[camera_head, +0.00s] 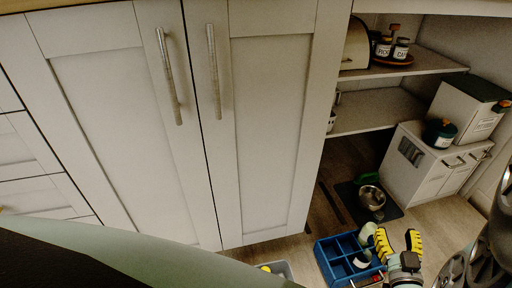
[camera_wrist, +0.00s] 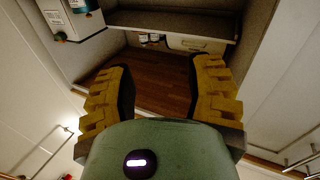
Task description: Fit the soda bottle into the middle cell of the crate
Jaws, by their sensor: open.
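The blue crate (camera_head: 322,255) with divided cells stands on the floor at the bottom of the head view, right of centre. A pale green bottle-like thing (camera_head: 368,234) shows at its far right side. I cannot tell whether it stands in a cell or behind the crate, or whether it is the soda bottle. A whitish round thing (camera_head: 361,261) shows at the crate's right part. My gripper (camera_head: 398,241), with yellow fingers, is just right of the crate and hides part of that side. In the wrist view my gripper (camera_wrist: 161,88) is open, with nothing between its fingers.
A metal bowl (camera_head: 371,197) and a green thing (camera_head: 369,178) are on a dark mat behind the crate. A white cabinet (camera_head: 420,165) stands at right, tall cupboard doors (camera_head: 265,120) at left. A grey bin (camera_head: 276,270) is left of the crate.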

